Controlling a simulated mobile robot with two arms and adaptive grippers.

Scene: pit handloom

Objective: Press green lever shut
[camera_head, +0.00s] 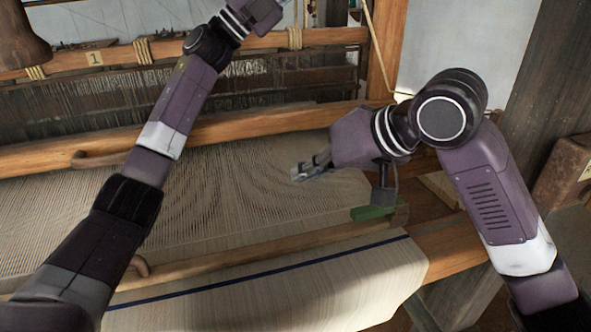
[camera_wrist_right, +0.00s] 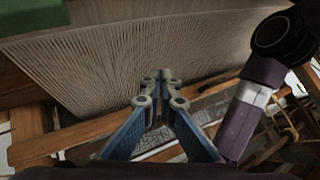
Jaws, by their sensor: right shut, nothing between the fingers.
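The green lever (camera_head: 375,212) sits at the right end of the loom's front beam, beside the edge of the woven cloth. Part of it is hidden behind my right wrist. A green block, likely the same lever, shows at the upper left corner of the right wrist view (camera_wrist_right: 32,14). My right gripper (camera_head: 300,174) is shut and empty, over the warp threads, up and left of the lever and apart from it. Its closed fingers also show in the right wrist view (camera_wrist_right: 164,76). My left arm reaches up across the loom and its gripper is outside the picture.
Pale warp threads (camera_head: 225,190) stretch over the loom behind the front cloth beam (camera_head: 265,250). White cloth with a blue stripe (camera_head: 290,295) hangs over the front. A wooden beam (camera_head: 215,130) crosses behind. A wooden post (camera_head: 545,80) stands at the right.

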